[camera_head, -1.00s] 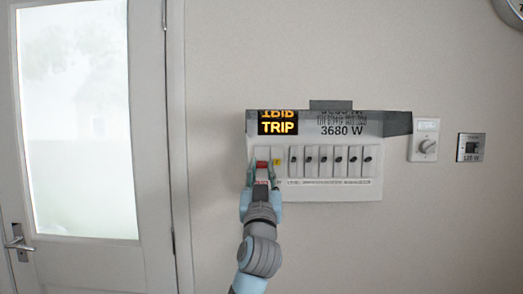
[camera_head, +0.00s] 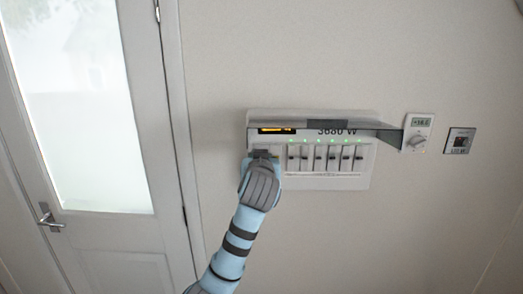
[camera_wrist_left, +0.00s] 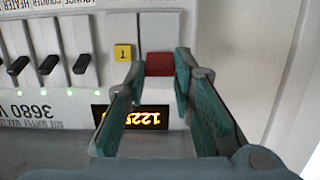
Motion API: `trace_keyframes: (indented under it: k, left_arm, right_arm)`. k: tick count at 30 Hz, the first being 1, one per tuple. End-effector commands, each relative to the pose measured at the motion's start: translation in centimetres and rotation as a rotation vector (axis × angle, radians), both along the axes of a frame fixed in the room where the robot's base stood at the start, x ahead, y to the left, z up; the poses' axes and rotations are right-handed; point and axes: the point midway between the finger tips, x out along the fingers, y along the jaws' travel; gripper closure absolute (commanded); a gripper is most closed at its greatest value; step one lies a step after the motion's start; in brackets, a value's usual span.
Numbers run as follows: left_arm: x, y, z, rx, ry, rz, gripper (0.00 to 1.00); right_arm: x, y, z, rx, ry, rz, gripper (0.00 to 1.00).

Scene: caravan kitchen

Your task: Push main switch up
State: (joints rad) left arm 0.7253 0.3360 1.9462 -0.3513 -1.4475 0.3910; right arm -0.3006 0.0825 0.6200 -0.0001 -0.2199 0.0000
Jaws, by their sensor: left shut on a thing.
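The red main switch (camera_wrist_left: 159,64) shows in the left wrist view, which sees the panel upside down. My left gripper (camera_wrist_left: 160,72) has a fingertip on each side of it and is shut on it. In the head view my left wrist hides the switch and the fingertips. The white switch panel (camera_head: 325,182) hangs on the wall under a lifted cover. Its orange display (camera_wrist_left: 148,117) shows digits that look like 1225; in the head view the display (camera_head: 277,130) is mostly covered.
Several black breaker levers (camera_head: 319,158) stand right of the main switch, with green lights lit above them. A thermostat (camera_head: 417,132) and a small wall unit (camera_head: 459,140) are farther right. A door (camera_head: 80,120) is at the left.

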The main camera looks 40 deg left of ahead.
Motion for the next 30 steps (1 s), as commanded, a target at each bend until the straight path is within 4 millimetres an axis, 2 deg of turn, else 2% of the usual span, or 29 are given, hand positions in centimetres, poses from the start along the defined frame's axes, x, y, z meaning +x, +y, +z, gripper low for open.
trace_keyframes:
  k: [1,14,15,18,27,30]
  left_arm:
    - [-0.01,0.06,0.63,0.002,-0.006,0.0,1.0]
    - [0.02,0.09,0.53,-0.002,0.0,0.0,1.0]
    - [0.02,0.09,0.53,-0.002,0.0,0.0,0.74]
    - [0.02,0.09,0.42,-0.004,0.002,0.0,0.58]
    - [-0.02,0.01,0.24,-0.006,0.007,0.0,0.57]
    - [-0.66,-0.59,0.41,-0.007,0.006,-0.002,0.57]
  right_arm:
    - [0.0,0.01,0.31,0.0,0.0,0.0,0.6]
    - [0.01,0.32,0.27,0.004,0.0,-0.002,0.6]
    - [0.01,0.34,0.27,0.005,0.0,-0.001,0.6]
    - [0.01,0.35,0.26,0.005,0.0,-0.001,0.6]
    - [0.09,0.04,0.26,0.001,-0.001,-0.001,0.6]
    - [0.09,0.04,0.26,0.001,-0.001,-0.001,0.6]
